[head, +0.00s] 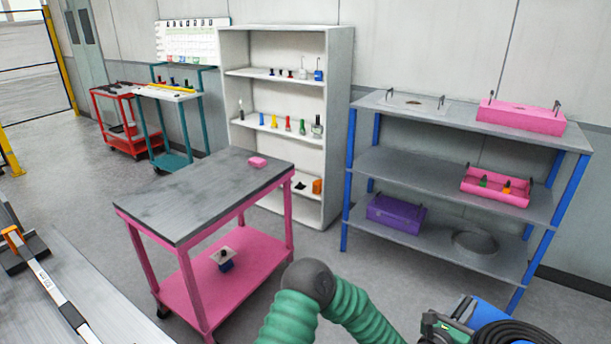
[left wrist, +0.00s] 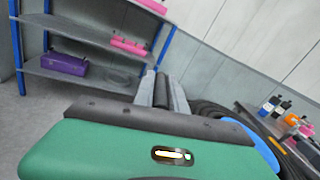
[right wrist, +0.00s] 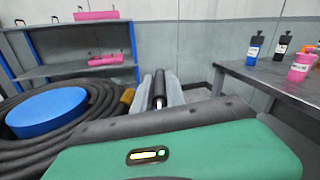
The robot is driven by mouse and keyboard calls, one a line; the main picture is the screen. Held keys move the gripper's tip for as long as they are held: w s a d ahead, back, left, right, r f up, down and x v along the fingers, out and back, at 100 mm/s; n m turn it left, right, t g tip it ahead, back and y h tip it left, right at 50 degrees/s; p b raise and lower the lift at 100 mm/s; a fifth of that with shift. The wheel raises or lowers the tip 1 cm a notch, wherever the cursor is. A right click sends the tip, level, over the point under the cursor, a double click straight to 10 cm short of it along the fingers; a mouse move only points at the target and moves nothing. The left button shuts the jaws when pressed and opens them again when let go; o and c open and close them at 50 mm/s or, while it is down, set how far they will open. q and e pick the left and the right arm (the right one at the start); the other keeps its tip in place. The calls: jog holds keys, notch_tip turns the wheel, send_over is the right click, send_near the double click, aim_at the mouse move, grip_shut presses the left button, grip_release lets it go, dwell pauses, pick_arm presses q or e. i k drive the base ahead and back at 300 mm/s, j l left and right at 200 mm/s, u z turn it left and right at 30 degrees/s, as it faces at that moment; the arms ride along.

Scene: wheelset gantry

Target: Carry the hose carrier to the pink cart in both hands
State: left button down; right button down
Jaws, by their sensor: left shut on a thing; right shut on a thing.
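The hose carrier (head: 497,322) is at the bottom right of the head view, cut off by the picture edge. It shows a blue hub and a coil of black hose. In the right wrist view its blue hub (right wrist: 47,112) lies left of my right gripper (right wrist: 158,92), whose grey fingers are shut on a black bar of it. My left gripper (head: 463,311) is shut on the carrier too, on a black bar seen in the left wrist view. The pink cart (head: 200,195) stands left of centre, with a grey top and pink lower shelf, apart from the carrier.
A small pink block (head: 257,162) lies on the cart's top, near its back corner. A blue-legged shelf rack (head: 450,175) with pink and purple boxes stands at the right. A white shelf unit (head: 285,90) stands behind the cart. A grey table (right wrist: 285,88) with bottles shows in the right wrist view.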

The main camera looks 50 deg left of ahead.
aim_at(187, 196)
jog(key=u, duration=1.35)
jog(key=i+l+u, duration=0.1)
jog(key=i+l, duration=0.25)
jog(key=i, duration=0.2)
jog(key=i+l+u, duration=0.15)
jog(key=i+l, duration=0.25)
jog(key=i, duration=0.15)
jog(key=i+l+u, duration=0.3)
jog(key=i, duration=0.2)
jog(key=i+l+u, duration=0.25)
jog(key=i, duration=0.25)
jog(key=i+j+u, duration=0.15)
jog(key=i+u, duration=0.15)
jog(key=u, duration=0.15)
jog(key=i+u, duration=0.6)
jog(key=u, duration=0.25)
jog(key=i, duration=0.3)
jog(key=u, duration=0.05)
